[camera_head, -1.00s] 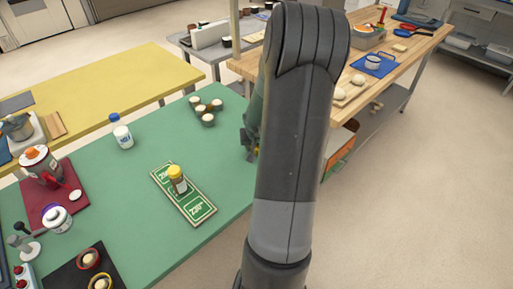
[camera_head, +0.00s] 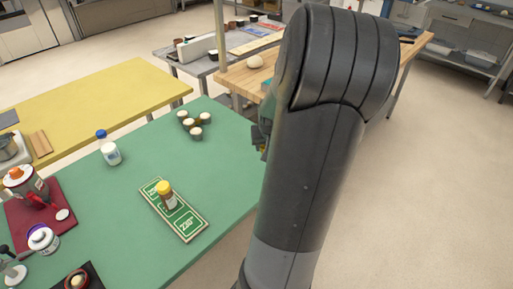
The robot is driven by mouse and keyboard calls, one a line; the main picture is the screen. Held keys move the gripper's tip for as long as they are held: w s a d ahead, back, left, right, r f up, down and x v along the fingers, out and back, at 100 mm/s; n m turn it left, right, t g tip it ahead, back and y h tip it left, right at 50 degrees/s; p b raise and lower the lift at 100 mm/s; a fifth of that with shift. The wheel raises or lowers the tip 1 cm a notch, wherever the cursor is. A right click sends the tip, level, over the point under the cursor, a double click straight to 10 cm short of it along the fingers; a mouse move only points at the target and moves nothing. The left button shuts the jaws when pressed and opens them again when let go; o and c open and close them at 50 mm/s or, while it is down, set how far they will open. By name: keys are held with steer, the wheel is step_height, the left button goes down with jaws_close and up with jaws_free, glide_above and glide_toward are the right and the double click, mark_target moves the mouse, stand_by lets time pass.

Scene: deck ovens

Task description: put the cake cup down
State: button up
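Several small brown cups with pale tops, which look like cake cups (camera_head: 189,123), stand in a cluster near the far edge of the green table (camera_head: 130,215). My arm fills the right middle of the view. Only a part of my gripper (camera_head: 262,137) shows at the arm's left side, by the green table's right edge. Its fingertips are mostly hidden behind the arm, with a small yellow patch there. I cannot see whether it holds a cake cup.
A green-and-white marked board (camera_head: 188,222) carries a yellow-lidded jar (camera_head: 167,196). A white bottle with a blue cap (camera_head: 109,149) stands behind it. A red mat (camera_head: 52,193) with jars is at left. The green table's middle is clear. A wooden table (camera_head: 240,78) stands behind.

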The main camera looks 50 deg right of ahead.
steer(key=shift+s+d+r, duration=0.65)
steer(key=shift+s+r, duration=0.4)
steer(key=shift+s, duration=0.6)
steer(key=n+t+y, duration=0.1)
steer(key=n+y, duration=0.2)
steer(key=n, duration=0.5)
glide_above(179, 153)
steer(key=s, duration=0.1)
step_height(179, 153, down, 7)
steer(key=shift+s+r, duration=0.15)
steer(key=shift+f, duration=2)
steer(key=shift+f, duration=0.15)
steer(key=o, duration=1)
steer(key=shift+o, duration=0.2)
